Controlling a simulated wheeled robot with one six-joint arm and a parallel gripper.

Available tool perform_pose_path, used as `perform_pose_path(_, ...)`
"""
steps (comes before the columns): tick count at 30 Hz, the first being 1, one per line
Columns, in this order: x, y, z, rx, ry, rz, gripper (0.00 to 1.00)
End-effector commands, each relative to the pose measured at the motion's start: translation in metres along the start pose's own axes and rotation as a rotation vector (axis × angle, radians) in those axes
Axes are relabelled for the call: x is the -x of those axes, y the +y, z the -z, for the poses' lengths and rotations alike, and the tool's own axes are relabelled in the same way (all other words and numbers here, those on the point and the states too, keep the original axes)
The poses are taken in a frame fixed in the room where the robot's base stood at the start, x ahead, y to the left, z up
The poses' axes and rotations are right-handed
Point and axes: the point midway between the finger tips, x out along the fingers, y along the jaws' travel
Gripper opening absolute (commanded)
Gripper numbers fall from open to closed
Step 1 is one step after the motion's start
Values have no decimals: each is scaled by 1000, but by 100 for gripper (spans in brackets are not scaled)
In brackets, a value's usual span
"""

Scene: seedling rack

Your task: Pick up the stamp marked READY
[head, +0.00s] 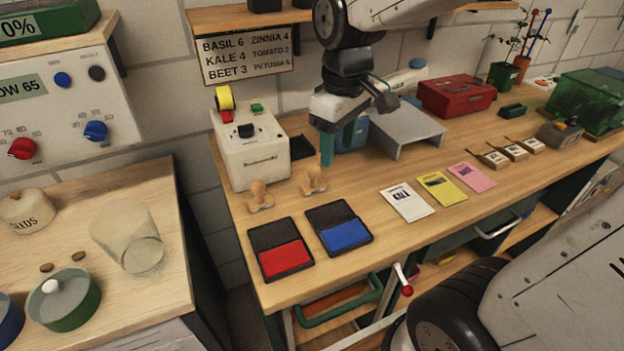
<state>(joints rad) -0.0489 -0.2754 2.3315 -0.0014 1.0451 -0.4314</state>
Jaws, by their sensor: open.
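Two wooden-handled stamps stand on the bench: one on the left (261,197) and one on the right (314,182). They are behind the open red ink pad (285,258) and the open blue ink pad (346,235). I cannot read any marking on either stamp, so I cannot tell which one is marked READY. My gripper (343,146) is open and hangs above the bench, above and slightly right of the right stamp, apart from it. A teal finger points down. Nothing shows between the fingers.
A cream machine (250,150) with a yellow roll stands behind the left stamp. A grey stand (405,125) and a red toolbox (456,95) are to the right. White, yellow and pink packets (407,202) lie right of the blue pad. Bare bench lies between.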

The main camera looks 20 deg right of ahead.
Motion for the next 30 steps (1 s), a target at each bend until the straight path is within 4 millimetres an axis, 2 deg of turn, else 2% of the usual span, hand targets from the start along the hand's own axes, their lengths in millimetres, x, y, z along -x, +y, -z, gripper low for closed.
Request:
perform_pose_path(1,-11,6,17,52,-14,8,51)
perform_pose_path(3,-24,11,36,121,-22,13,51)
perform_pose_path(6,-38,16,57,198,-29,19,51)
perform_pose_path(9,-48,19,69,246,-34,22,51)
perform_pose_path(13,-59,20,76,271,-35,24,51)
perform_pose_path(30,-128,18,70,270,-35,24,51)
